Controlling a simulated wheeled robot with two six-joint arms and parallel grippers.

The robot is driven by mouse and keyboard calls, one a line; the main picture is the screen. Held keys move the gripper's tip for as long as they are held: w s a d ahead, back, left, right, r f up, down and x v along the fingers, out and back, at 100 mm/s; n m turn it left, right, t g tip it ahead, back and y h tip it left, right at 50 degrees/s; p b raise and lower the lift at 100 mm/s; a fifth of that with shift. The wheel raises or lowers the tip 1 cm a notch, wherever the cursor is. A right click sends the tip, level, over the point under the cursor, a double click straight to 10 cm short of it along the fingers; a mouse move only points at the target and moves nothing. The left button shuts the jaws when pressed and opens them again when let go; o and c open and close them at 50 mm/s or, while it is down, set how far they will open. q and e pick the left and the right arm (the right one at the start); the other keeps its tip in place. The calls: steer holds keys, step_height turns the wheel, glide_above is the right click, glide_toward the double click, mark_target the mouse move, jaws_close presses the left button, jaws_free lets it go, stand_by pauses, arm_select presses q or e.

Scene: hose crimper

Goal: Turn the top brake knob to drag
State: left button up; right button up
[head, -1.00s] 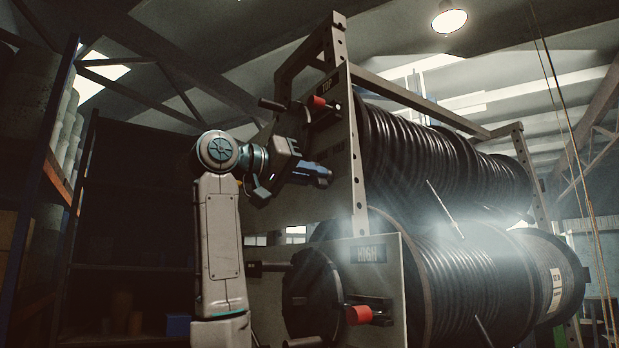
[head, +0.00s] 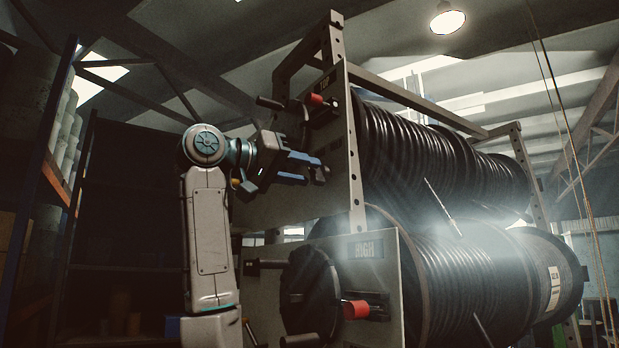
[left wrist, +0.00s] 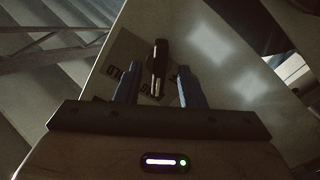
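The top reel's side panel (head: 351,210) is light grey and stands right of the arm in the head view. My left gripper (left wrist: 158,88) is open, one finger on each side of the knob, with gaps to both. Whether the fingertips reach to its depth I cannot tell. In the head view the left gripper (head: 305,168) is close to the panel and largely hides the knob. My right gripper is not in view.
Below are the lower reel's "HIGH" panel (head: 377,272), a dark disc (head: 309,290) and another red handle (head: 356,309). Shelving (head: 48,140) stands at the left.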

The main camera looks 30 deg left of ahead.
arm_select(q)
steer(key=b+v, duration=0.3)
steer(key=v, duration=0.5)
steer(key=shift+s, duration=0.4)
